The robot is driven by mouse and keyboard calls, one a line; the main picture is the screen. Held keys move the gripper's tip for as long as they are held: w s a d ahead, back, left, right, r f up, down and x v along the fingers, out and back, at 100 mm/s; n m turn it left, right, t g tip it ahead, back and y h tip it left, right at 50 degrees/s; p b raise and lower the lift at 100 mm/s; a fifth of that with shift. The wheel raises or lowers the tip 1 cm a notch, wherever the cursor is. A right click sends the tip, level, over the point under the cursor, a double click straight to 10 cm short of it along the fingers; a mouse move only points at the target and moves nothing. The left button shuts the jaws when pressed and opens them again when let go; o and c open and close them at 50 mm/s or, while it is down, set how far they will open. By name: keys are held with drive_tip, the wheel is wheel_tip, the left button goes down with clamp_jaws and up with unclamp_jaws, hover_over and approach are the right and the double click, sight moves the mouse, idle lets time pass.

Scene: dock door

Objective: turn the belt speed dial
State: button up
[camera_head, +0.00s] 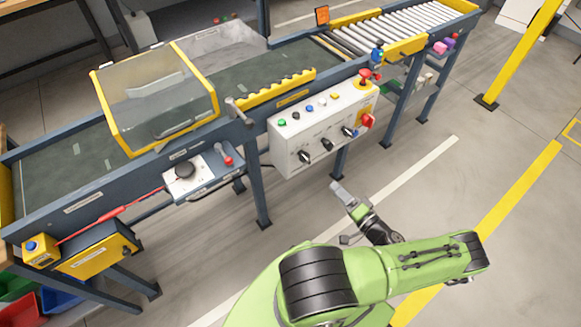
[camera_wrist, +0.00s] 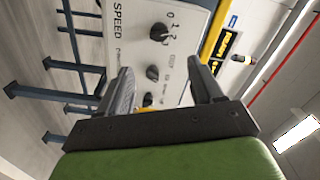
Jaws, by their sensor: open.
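The belt speed dial (camera_head: 304,156) is the leftmost of three black knobs low on the front of a light grey control box (camera_head: 289,160). In the wrist view the dial (camera_wrist: 158,32) shows near the top, beside the word SPEED and a number scale starting at 0. Its exact setting is too small to read. My gripper (camera_head: 337,188) is in front of and below the box, apart from it. In the wrist view my gripper (camera_wrist: 159,66) is open and empty, its fingers pointing toward the panel. The dial lies beyond the fingertips, toward the top of the picture.
The middle knob (camera_head: 327,144) and right knob (camera_head: 348,131) sit beside the dial. A red switch (camera_head: 368,121) and a red emergency button (camera_head: 364,75) are at the box's right end. Conveyor legs (camera_head: 258,190) stand below. The floor in front is clear.

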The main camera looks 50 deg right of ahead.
sight(310, 162)
drive_tip(key=b+x, duration=0.2)
drive_tip(key=x, duration=1.3)
drive_tip(key=shift+w+d, duration=0.25)
drive_tip(key=shift+w, duration=0.05)
drive_tip(key=c, duration=1)
drive_tip(key=shift+o, duration=0.2)
drive_tip(key=shift+m, duration=0.4)
drive_tip(key=m, duration=0.3)
drive_tip(key=shift+f+b, duration=0.15)
drive_tip(key=shift+b, duration=0.25)
drive_tip(key=shift+f+m, duration=0.1)
drive_tip(key=shift+m, duration=1.9)
